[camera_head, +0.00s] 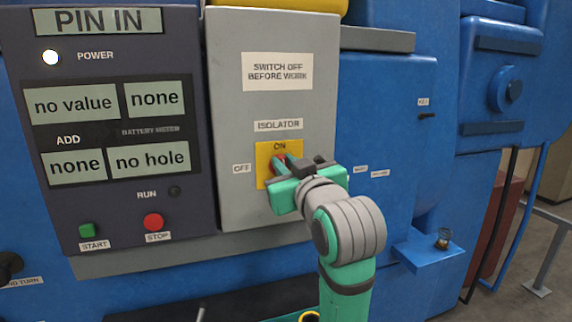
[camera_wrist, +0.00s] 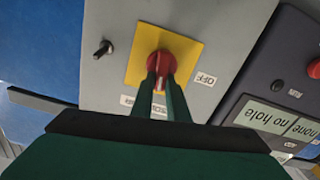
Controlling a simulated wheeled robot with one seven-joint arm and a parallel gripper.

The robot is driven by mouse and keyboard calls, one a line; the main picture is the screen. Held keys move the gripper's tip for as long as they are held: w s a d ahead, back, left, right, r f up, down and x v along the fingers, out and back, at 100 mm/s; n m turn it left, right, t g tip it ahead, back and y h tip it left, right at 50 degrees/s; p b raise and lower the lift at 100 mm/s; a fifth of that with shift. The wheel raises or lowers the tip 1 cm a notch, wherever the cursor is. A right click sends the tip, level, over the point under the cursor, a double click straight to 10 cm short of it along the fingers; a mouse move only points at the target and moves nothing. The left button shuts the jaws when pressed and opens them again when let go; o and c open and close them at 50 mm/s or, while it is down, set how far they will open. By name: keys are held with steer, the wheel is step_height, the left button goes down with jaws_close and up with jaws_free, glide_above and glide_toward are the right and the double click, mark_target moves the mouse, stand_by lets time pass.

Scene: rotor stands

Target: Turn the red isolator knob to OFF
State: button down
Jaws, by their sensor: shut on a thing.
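The red isolator knob (camera_wrist: 158,63) sits on a square yellow plate (camera_wrist: 189,53) on the grey isolator box (camera_head: 232,95). In the head view the knob (camera_head: 280,158) is mostly hidden by my gripper (camera_head: 281,166). In the wrist view my gripper (camera_wrist: 163,86) has its two green fingers closed on either side of the knob's grip. A white mark on the grip shows between the fingers and points toward the ISOLATOR label, the ON side. The OFF label (camera_head: 242,168) is left of the plate; it also shows in the wrist view (camera_wrist: 205,78).
A dark control panel (camera_head: 110,210) stands left of the box, with a lit POWER lamp (camera_head: 51,57), a green START button (camera_head: 86,230) and a red STOP button (camera_head: 153,221). A small black lever (camera_wrist: 103,48) sticks out beside the yellow plate in the wrist view.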

steer(key=shift+s+a+f+n, duration=0.1)
steer(key=shift+a+f+n, duration=0.2)
steer(key=shift+n, duration=2.35)
steer(key=shift+s+a+f+n, duration=0.1)
steer(key=shift+a+f+n, duration=0.2)
steer(key=shift+n, duration=2.3)
steer(key=shift+s+a+f+n, duration=0.15)
steer(key=shift+f+n, duration=0.2)
steer(key=shift+n, duration=2.3)
steer(key=shift+w+f, duration=0.1)
steer(key=shift+w, duration=0.05)
steer(key=c, duration=1.7)
jaws_free()
